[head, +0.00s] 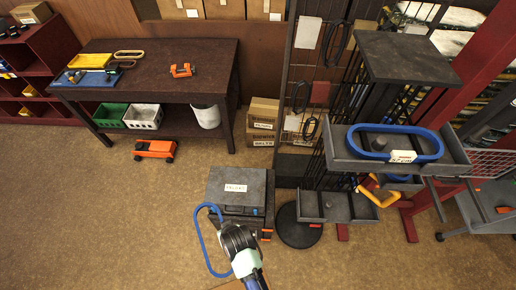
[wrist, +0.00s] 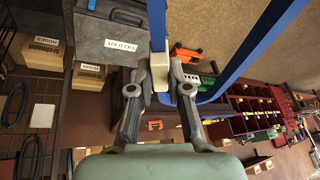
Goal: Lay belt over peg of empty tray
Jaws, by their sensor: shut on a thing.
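My gripper (head: 228,232) is low in the middle of the head view, beside the dark toolkit case. In the wrist view its two fingers (wrist: 160,85) are shut on the pale tag (wrist: 160,65) of a blue belt. The belt (head: 202,244) hangs as a long loop to the left of my gripper; its strands also show in the wrist view (wrist: 245,55). A low grey tray (head: 310,213) stands to the right, with no belt visible on it; its peg is hard to make out. A higher tray (head: 452,166) carries another blue belt (head: 432,142) with a white label.
The toolkit case (head: 236,188) is just behind my gripper. A round black base (head: 298,232) stands between it and the low tray. A yellow-orange handle-like part (head: 382,197) juts out at that tray's right. Floor at the front right is clear.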

